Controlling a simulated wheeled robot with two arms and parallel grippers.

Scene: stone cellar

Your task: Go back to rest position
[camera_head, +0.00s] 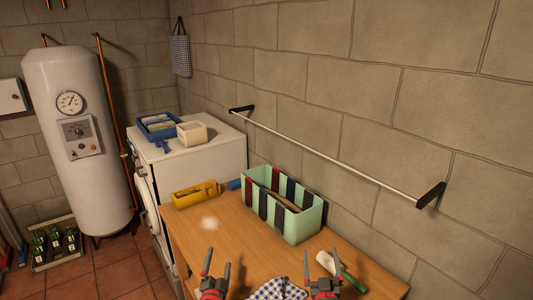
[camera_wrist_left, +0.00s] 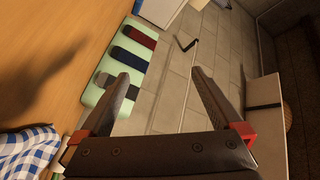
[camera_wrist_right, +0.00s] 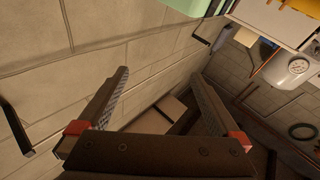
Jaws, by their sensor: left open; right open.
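My left gripper (camera_head: 216,266) is at the bottom of the head view, over the front of the wooden table (camera_head: 187,228). Its fingers are apart with nothing between them, and in the left wrist view the jaws (camera_wrist_left: 160,95) are also empty. My right gripper (camera_head: 321,266) is further right, over the table near the wall side. Its fingers are apart, and the right wrist view shows the jaws (camera_wrist_right: 160,95) with nothing held. A blue-and-white checked cloth (camera_head: 278,290) lies on the table between the two grippers, partly cut off by the frame.
A mint-green bin (camera_head: 299,229) with dark and red strips stands on the table by the wall. A yellow container (camera_head: 196,194) sits at the table's far left. A green-and-white object (camera_head: 345,272) is close to my right gripper. A metal rail (camera_head: 330,160) runs along the wall.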

